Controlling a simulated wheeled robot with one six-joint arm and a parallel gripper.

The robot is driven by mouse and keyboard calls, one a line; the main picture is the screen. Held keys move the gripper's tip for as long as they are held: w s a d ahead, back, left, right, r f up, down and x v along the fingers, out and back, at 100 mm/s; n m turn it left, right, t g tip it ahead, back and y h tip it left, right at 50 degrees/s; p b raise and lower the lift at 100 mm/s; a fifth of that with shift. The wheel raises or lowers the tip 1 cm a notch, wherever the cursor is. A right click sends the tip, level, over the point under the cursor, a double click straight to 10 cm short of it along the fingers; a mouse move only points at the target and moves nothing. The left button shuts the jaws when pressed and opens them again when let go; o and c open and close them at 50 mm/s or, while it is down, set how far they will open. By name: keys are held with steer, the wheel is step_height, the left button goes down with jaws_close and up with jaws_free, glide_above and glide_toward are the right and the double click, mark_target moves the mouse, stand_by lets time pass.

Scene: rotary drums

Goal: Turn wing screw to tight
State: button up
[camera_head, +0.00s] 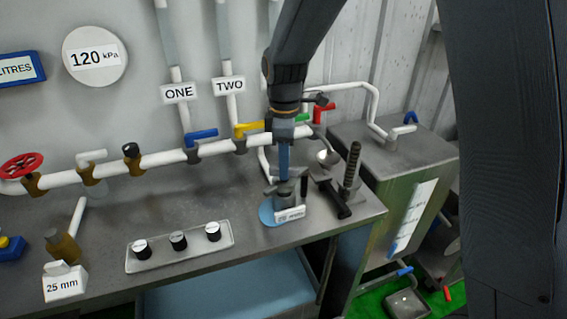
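My arm comes down from the top of the view, and my gripper (285,188) points down over a small grey fixture at the right part of the bench. The fixture carries a white label (290,214), too small to read, and stands by a round light-blue base (267,212). My gripper is at the top of this fixture and covers it. I cannot make out a wing screw apart from the gripper. Whether the fingers are open or shut on something is too small to tell.
A dark clamp with a threaded upright rod (351,168) stands close right of my gripper. Pipes with coloured valve handles, one yellow (249,128), run behind. A tray with black knobs (180,247) lies front left. A metal cabinet (405,180) stands right.

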jaws_close()
steer(key=shift+a, duration=0.1)
steer(key=shift+m, duration=0.4)
steer(key=m+p, duration=0.1)
steer(key=m, duration=0.4)
steer(key=shift+m, duration=0.3)
steer(key=m+p, duration=0.1)
steer(key=m, duration=0.5)
steer(key=shift+m, duration=0.3)
steer(key=shift+o, duration=1.3)
jaws_free()
